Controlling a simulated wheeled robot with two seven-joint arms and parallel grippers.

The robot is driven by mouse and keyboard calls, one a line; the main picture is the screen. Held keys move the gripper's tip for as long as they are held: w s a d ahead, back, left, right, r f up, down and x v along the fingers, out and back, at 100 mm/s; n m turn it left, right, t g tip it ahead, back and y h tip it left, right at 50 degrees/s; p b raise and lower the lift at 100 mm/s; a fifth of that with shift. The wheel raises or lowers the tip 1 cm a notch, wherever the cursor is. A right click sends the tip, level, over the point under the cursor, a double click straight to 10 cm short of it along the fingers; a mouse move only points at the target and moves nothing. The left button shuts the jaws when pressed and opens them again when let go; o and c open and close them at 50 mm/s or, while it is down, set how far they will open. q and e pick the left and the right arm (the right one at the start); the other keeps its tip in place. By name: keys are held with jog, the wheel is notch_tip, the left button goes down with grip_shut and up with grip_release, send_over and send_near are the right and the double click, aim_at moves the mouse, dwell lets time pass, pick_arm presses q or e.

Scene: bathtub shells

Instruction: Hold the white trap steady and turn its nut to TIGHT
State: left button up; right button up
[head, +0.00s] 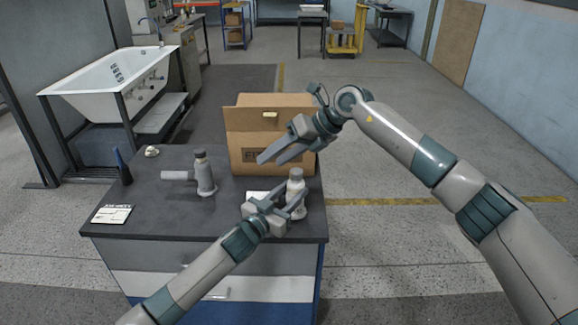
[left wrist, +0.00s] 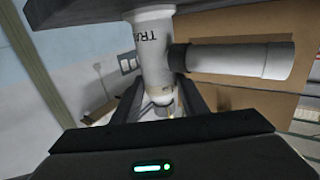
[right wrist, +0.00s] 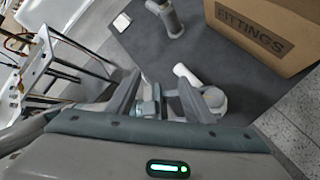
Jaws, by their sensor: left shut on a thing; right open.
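The white trap (head: 297,208) stands upright near the right edge of the dark bench, with a grey nut (head: 296,174) on top. My left gripper (head: 283,203) is shut on the trap's body below the nut. In the left wrist view the trap (left wrist: 152,45) appears upside down between the fingers (left wrist: 162,100), its side pipe (left wrist: 235,60) pointing right. My right gripper (head: 268,158) is open and empty, above the bench and to the left of the nut. In the right wrist view the trap's side pipe (right wrist: 186,74) shows, and the trap is partly behind a finger.
A grey trap (head: 203,178) stands on the bench to the left. A cardboard fittings box (head: 245,125) stands behind my right gripper. A bathtub (head: 110,80) stands beyond.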

jog(key=s+a+m+y, duration=0.2)
jog(key=a+m+y, duration=0.1)
jog(key=m+y, duration=0.15)
jog(key=m+t+h, duration=0.4)
jog(key=m+t, duration=0.9)
jog(key=m, duration=1.9)
send_near(296, 174)
jog(key=w, duration=0.3)
jog(key=shift+a+f, duration=0.15)
jog(key=shift+a, duration=0.2)
jog(key=shift+w, duration=0.15)
jog(key=x, duration=1.1)
jog(key=shift+w+a, duration=0.25)
jog(key=shift+a, duration=0.2)
jog(key=shift+y, duration=0.25)
jog(key=c, duration=1.1)
